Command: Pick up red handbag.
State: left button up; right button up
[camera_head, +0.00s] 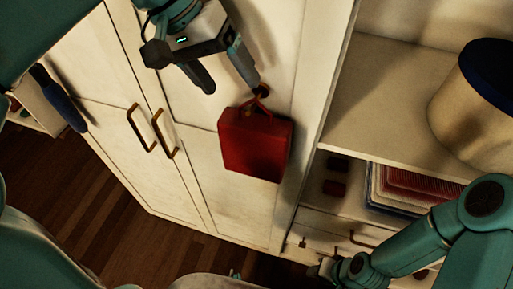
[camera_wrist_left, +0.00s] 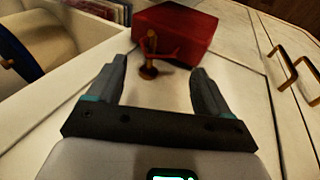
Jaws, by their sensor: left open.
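The red handbag (camera_head: 254,146) hangs by its handle from a brass hook (camera_head: 263,91) on the cream cabinet. In the left wrist view the handbag (camera_wrist_left: 176,30) is beyond the fingertips, with its handle and the hook (camera_wrist_left: 148,70) in the gap between them. My left gripper (camera_head: 234,89) is open and empty, just above the bag beside the handle; it also shows in the left wrist view (camera_wrist_left: 159,64). I see no finger closed on the handle. My right arm is at the lower right; its gripper end is small and dark, its jaws unclear.
Cabinet doors with brass handles (camera_head: 142,128) are left of the bag. An open shelf unit (camera_head: 375,100) on the right holds a round cream box with a dark blue lid (camera_head: 490,65). Below are red books or folded items (camera_head: 415,183) and drawers. Wooden floor (camera_head: 85,185) is at lower left.

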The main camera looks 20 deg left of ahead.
aim_at(247, 103)
pick_arm(q)
jog(key=x, duration=0.6)
jog(key=shift+w+f, duration=0.1)
jog(key=shift+w, duration=0.1)
jog(key=shift+d+f, duration=0.15)
jog(key=shift+f, duration=0.05)
jog(key=shift+w, duration=0.15)
jog(key=shift+f, duration=0.1)
jog(key=shift+c, duration=1.2)
grip_shut()
